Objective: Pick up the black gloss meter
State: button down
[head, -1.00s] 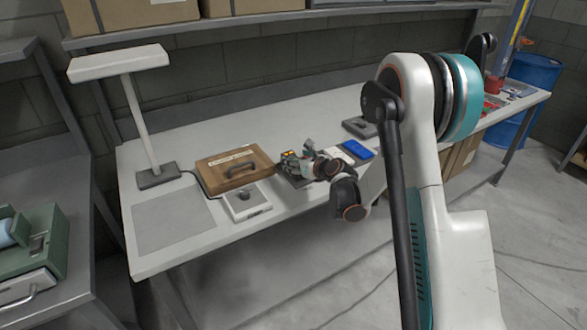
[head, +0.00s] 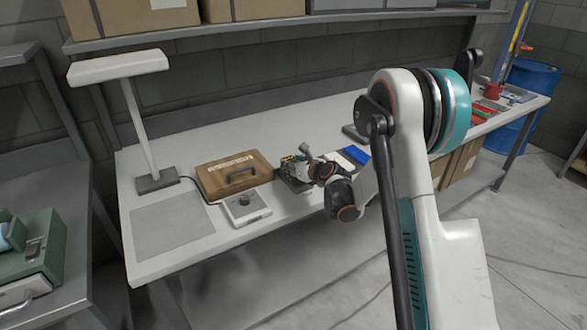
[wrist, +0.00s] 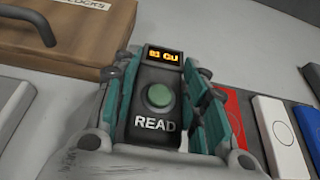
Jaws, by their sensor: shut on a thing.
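The black gloss meter (wrist: 147,129) is in the middle of the wrist view, with a lit orange display, a round green button and the word READ. My gripper (wrist: 167,70) has one teal-padded finger along each side of it and is shut on it. In the head view my gripper (head: 297,169) is low over the bench, just right of the wooden case, and mostly hides the meter. A dark flat patch shows below the gripper there. I cannot tell whether the meter touches the surface under it.
The wooden case (head: 233,172) and a white device with a knob (head: 246,206) lie to the left. Red (wrist: 231,103), white (wrist: 281,135) and blue (wrist: 309,126) pieces lie close on the right. A lamp (head: 141,120) stands at the bench's left end beside a bare grey mat (head: 171,227).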

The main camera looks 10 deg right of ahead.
notch_tip(320, 180, up, 20)
jog(key=p, duration=0.6)
jog(key=shift+d, duration=0.1)
dwell(0.6)
